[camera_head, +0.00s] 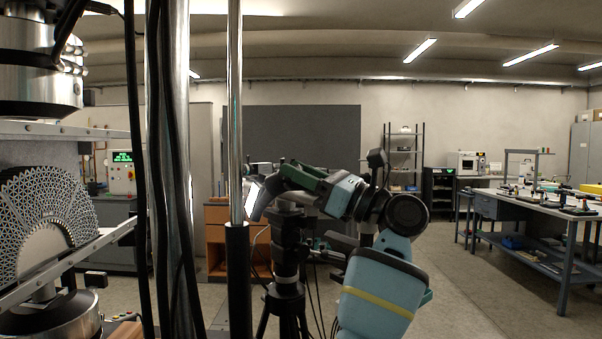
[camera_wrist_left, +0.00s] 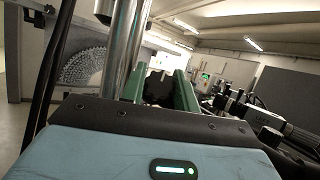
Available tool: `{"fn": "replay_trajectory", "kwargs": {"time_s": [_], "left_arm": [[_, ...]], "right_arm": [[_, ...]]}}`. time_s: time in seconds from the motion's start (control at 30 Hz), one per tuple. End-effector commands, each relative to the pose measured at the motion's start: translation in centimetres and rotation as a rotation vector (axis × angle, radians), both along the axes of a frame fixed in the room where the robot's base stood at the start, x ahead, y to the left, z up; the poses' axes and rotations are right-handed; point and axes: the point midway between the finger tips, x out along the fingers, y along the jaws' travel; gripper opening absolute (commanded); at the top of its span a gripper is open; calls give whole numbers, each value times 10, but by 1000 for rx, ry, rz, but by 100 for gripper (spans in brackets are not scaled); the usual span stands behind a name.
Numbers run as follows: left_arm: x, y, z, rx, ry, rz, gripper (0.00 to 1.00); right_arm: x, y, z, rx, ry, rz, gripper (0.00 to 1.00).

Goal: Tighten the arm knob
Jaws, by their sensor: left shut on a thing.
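My left gripper (camera_head: 292,177) has green fingers and a pale blue body, and it reaches toward the top of a black tripod stand (camera_head: 287,240) in the head view. In the left wrist view the two green fingers of my left gripper (camera_wrist_left: 160,84) are shut on a dark part (camera_wrist_left: 158,90), which looks like the arm knob. In the head view the knob cannot be made out behind the fingers. My right gripper is not in view.
A fan-shaped lattice specimen (camera_head: 45,215) sits in the testing machine at the left, and also shows in the left wrist view (camera_wrist_left: 84,66). Metal columns (camera_head: 235,110) and black cables stand close to my left gripper. A workbench (camera_head: 540,200) stands at the right, with open floor before it.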

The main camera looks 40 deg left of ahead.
Motion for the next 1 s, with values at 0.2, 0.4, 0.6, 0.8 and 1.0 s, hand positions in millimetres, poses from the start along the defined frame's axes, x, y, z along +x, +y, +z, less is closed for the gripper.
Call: {"fn": "replay_trajectory", "kwargs": {"time_s": [0.2,0.4,0.6,0.8,1.0], "left_arm": [[-1,-1,3,-25,70,-38,8],[0,-1,1,-33,107,-53,8],[0,-1,0,-32,107,-53,8],[0,0,0,-32,107,-52,52],[0,0,0,-32,107,-52,52]], "right_arm": [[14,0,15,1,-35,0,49],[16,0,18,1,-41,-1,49],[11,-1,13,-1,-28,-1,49],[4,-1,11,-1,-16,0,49],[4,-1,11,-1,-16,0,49]]}}
